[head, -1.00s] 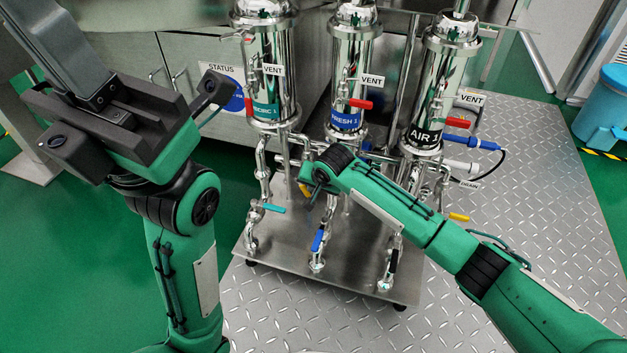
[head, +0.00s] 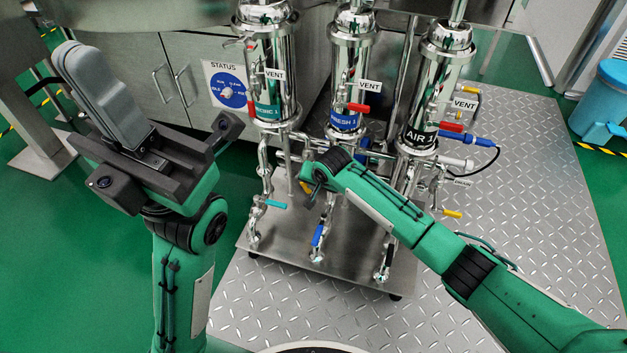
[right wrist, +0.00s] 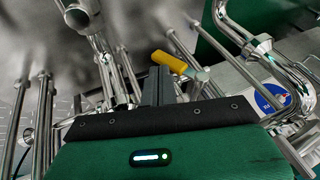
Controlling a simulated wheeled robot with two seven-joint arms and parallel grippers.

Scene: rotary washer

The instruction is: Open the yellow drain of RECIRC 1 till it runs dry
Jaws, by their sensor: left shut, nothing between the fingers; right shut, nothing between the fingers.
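The RECIRC 1 housing (head: 270,75) is the left of three steel cylinders, with a teal label. A yellow handle (right wrist: 168,62) shows in the right wrist view, just beyond the tips of my right gripper (right wrist: 159,74). The right fingers are shut and empty, very close to the handle; I cannot tell if they touch it. In the head view my right wrist covers most of that spot, below and right of RECIRC 1. My left gripper (head: 82,58) is shut and empty, raised at the left, away from the housings. Whether liquid runs from the drain cannot be seen.
FRESH 1 (head: 346,80) and AIR 1 (head: 436,85) stand to the right. Red vent handles, a teal handle (head: 276,203), a blue handle (head: 317,235) and another yellow handle (head: 452,213) are close by. Steel pipes crowd my right gripper. The left floor is open.

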